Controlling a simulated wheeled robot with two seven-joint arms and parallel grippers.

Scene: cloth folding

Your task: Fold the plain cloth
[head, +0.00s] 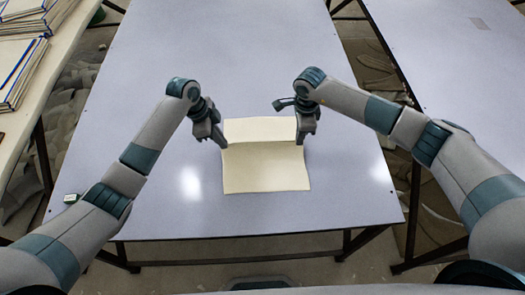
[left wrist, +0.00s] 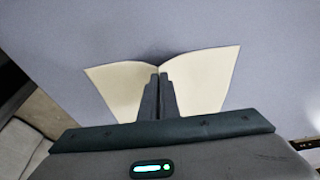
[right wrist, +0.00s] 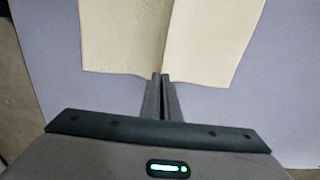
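The plain cream cloth (head: 266,172) lies on the table, with a line running across it from left to right. The part beyond the line (head: 262,128) looks slightly narrower than the near part. My left gripper (head: 223,145) is at the left end of this line. In the left wrist view its fingers (left wrist: 160,77) are together on the cloth (left wrist: 206,78), which dips in at them. My right gripper (head: 300,142) is at the right end. In the right wrist view its fingers (right wrist: 160,77) are nearly together at the cloth edge (right wrist: 208,40), where the line meets it.
The pale table (head: 150,215) is clear around the cloth. A small box (head: 71,198) sits at its left front edge. A side table with stacked boards (head: 18,70) stands at the left, and another table (head: 450,50) at the right.

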